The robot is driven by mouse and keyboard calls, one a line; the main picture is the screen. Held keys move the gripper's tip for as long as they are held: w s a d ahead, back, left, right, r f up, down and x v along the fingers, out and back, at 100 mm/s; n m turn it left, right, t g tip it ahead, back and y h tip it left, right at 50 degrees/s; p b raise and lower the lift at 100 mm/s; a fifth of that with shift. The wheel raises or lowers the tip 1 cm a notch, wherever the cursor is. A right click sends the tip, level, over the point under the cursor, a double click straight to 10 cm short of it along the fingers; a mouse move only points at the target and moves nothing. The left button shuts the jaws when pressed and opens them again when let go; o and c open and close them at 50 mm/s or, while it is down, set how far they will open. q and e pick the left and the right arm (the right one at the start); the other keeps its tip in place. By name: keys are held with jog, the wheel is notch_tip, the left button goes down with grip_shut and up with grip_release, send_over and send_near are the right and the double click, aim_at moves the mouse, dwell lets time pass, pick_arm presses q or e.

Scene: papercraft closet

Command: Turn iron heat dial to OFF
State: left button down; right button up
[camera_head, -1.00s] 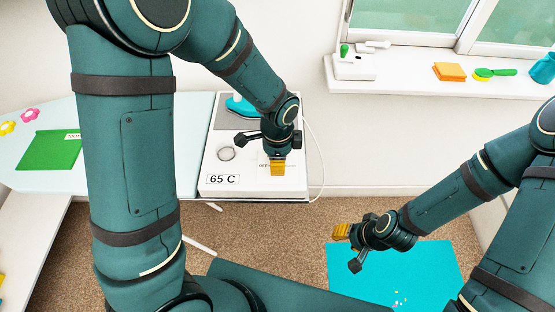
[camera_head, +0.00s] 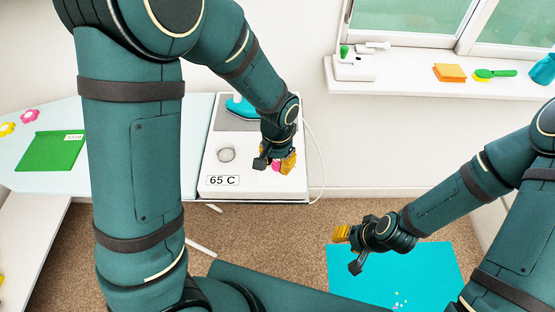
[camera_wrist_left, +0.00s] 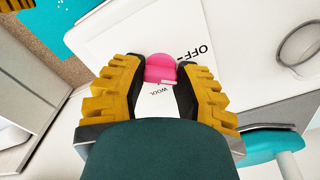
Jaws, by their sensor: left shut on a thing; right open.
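The pink heat dial (camera_head: 276,167) sits on the white iron station (camera_head: 240,185), near its front right. My left gripper (camera_head: 275,161) reaches down over the station, shut on the dial. In the left wrist view the dial (camera_wrist_left: 161,68) shows between the yellow ridged fingers, with a pale mark on its near edge. The label "OFF" is beside it, and "WOOL" is below it. The teal iron (camera_head: 241,106) stands on the grey rest behind; part of it shows in the left wrist view (camera_wrist_left: 270,146). My right gripper (camera_head: 349,250) is open and empty, away from the station.
A "65 C" sign (camera_head: 222,180) and a metal ring (camera_head: 227,154) are left of the dial. A white cord (camera_head: 316,150) hangs at the station's right. A turquoise mat (camera_head: 430,270) lies below my right gripper.

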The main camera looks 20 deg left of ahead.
aim_at(277, 162)
pick_arm(q)
jog(key=n+p, duration=0.1)
jog(key=n, duration=0.2)
jog(key=shift+n, duration=0.3)
jog(key=shift+n+p, duration=0.45)
jog(key=shift+n, duration=1.25)
jog(key=c, duration=0.6)
grip_release()
notch_tip(277, 162, up, 12)
